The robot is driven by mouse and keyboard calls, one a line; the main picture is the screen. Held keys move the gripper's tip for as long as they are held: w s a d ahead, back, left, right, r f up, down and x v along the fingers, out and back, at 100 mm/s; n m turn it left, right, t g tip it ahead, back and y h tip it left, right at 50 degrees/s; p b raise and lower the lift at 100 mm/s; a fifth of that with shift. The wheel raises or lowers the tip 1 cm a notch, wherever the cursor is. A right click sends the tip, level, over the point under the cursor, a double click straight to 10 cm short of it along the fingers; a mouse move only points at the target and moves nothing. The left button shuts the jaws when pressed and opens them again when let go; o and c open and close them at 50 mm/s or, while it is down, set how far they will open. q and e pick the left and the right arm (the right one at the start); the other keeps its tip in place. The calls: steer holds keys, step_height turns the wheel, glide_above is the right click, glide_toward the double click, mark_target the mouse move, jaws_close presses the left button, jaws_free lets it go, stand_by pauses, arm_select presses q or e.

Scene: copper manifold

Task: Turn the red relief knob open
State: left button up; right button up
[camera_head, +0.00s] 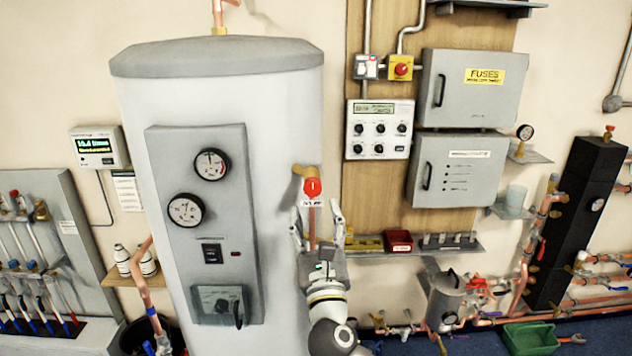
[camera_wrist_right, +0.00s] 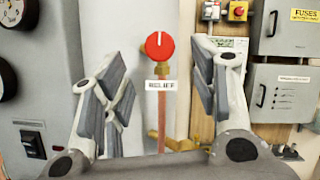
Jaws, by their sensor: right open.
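The red relief knob (camera_head: 312,187) is on a brass and copper pipe at the right side of the white cylinder. It also shows in the right wrist view (camera_wrist_right: 160,46), round and red with a white pointer mark standing near upright, above a white RELIEF label (camera_wrist_right: 160,86). My right gripper (camera_head: 317,219) is just below the knob in the head view. In the right wrist view its open fingers (camera_wrist_right: 160,82) stand to either side of the label and pipe, with nothing between them gripped. The knob appears beyond the fingertips, apart from them. My left gripper is not in view.
The large white cylinder (camera_head: 270,130) with its gauge panel (camera_head: 200,265) stands left of my right gripper. Grey fuse boxes (camera_head: 472,88) hang on the wooden board (camera_head: 375,210).

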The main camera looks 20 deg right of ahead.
mark_target(313, 191)
steer(key=p+x, duration=0.2)
steer(key=x, duration=0.6)
steer(key=shift+w+d, duration=0.1)
steer(key=shift+w, duration=0.15)
steer(key=c, duration=1)
steer(key=shift+c, duration=0.2)
